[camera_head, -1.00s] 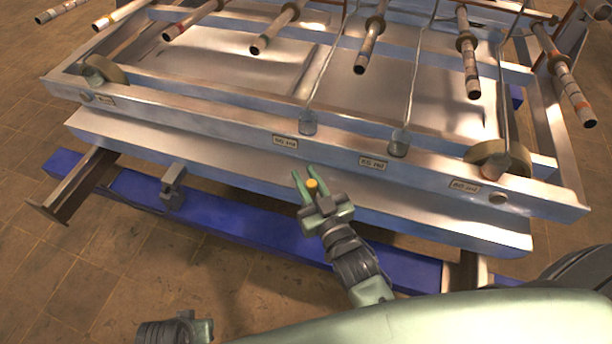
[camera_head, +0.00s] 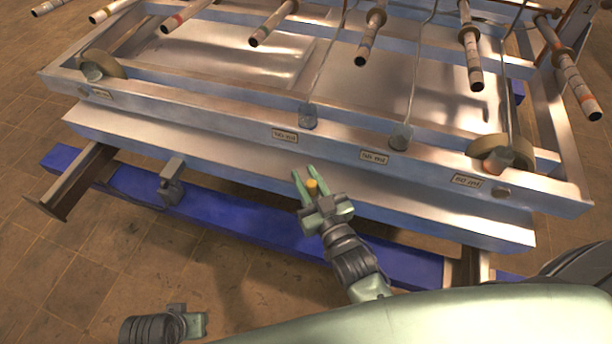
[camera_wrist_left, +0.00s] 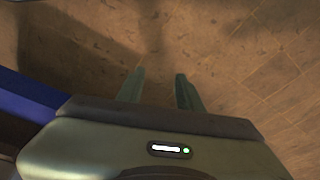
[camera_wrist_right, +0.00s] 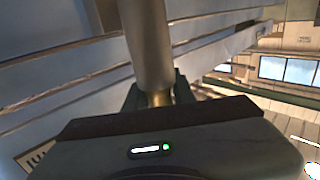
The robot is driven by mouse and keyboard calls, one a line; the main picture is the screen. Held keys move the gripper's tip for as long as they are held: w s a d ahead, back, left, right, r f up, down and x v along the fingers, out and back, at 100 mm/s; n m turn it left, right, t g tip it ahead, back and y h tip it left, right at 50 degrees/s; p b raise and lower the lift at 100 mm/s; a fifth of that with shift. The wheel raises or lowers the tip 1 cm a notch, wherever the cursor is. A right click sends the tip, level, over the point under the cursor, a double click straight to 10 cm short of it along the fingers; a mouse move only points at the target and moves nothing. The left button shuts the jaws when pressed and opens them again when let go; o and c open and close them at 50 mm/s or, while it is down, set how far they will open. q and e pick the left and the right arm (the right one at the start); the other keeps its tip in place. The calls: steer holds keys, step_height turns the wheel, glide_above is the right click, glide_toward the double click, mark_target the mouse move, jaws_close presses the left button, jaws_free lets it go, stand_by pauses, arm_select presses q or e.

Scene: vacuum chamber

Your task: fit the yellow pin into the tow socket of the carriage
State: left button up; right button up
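My right gripper hovers in front of the metal carriage frame (camera_head: 230,126), above the blue beam (camera_head: 225,210). A grey bracket (camera_head: 171,183) sits on that beam to the left; I cannot tell whether it is the tow socket. My left gripper (camera_wrist_left: 160,86) is open and empty over the floor.
Several striped rods (camera_head: 272,25) extend over the frame. Wires rise from small grey posts (camera_head: 308,117) on its front rail. A steel leg (camera_head: 78,182) juts out at the left. The tiled floor (camera_head: 80,270) at the lower left is clear.

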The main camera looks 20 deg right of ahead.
mark_target(314, 193)
steer(key=o, duration=0.3)
steer(key=shift+s, duration=0.15)
steer(key=s, duration=0.5)
steer(key=s+d+p, duration=0.1)
steer(key=s, duration=0.1)
steer(key=shift+s, duration=0.25)
arm_select(q)
steer(key=f, duration=0.3)
steer(key=shift+s+f, duration=0.2)
steer(key=shift+f, duration=0.15)
